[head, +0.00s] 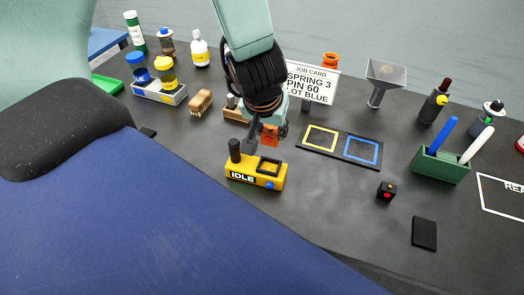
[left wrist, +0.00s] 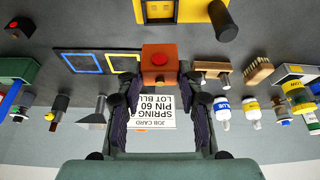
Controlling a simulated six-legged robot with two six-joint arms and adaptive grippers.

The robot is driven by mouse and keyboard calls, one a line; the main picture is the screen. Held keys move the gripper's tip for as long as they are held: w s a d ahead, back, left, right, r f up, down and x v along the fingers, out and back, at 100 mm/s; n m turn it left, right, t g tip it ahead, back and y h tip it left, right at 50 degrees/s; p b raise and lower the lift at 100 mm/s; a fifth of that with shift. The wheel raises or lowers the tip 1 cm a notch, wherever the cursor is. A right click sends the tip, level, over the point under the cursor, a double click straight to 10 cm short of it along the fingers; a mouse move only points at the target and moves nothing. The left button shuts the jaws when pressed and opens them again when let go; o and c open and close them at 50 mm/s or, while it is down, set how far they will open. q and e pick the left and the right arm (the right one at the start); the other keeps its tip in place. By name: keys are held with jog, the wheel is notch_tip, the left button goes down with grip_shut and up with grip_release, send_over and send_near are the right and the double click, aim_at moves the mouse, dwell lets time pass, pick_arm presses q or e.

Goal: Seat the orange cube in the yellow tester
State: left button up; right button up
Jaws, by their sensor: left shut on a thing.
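The yellow tester (head: 256,175) stands on the dark table, marked IDLE, with a black knob at its left and a square dark-edged socket on top. In the left wrist view the tester (left wrist: 175,12) is at the top edge, partly cut off. My left gripper (head: 262,132) is shut on the orange cube (head: 270,136) and holds it just above and behind the tester, apart from the socket. In the left wrist view the orange cube (left wrist: 158,58), with a red round spot, sits between the fingertips of my left gripper (left wrist: 158,78). My right gripper is not in view.
A black mat (head: 340,146) with yellow and blue squares lies right of the tester. Behind stand a job card (head: 312,84) and a funnel stand (head: 381,82). A green pen box (head: 440,166), small black cube (head: 386,190) and black slab (head: 424,234) lie right. A brush (head: 201,102) lies left.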

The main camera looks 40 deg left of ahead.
aim_at(268, 145)
pick_arm(q)
jog(key=shift+a, duration=0.2)
jog(key=shift+w+a+f, duration=0.1)
jog(key=shift+f, duration=0.2)
jog(key=f+b, duration=0.2)
jog(key=f, duration=0.1)
jog(key=f+b, duration=0.1)
jog(key=b, duration=0.1)
jog(key=shift+d+f, duration=0.25)
jog(key=shift+d, duration=0.1)
jog(key=shift+f+b, duration=0.35)
jog(key=shift+a+f+b, duration=0.2)
jog(key=shift+f+b, duration=0.1)
jog(key=shift+f, duration=0.25)
notch_tip(268, 145, down, 2)
jog(key=shift+d+f+b, duration=0.15)
jog(key=shift+f+b, duration=0.1)
jog(key=shift+b, duration=0.8)
jog(key=shift+f, duration=0.35)
jog(key=shift+w+f, duration=0.1)
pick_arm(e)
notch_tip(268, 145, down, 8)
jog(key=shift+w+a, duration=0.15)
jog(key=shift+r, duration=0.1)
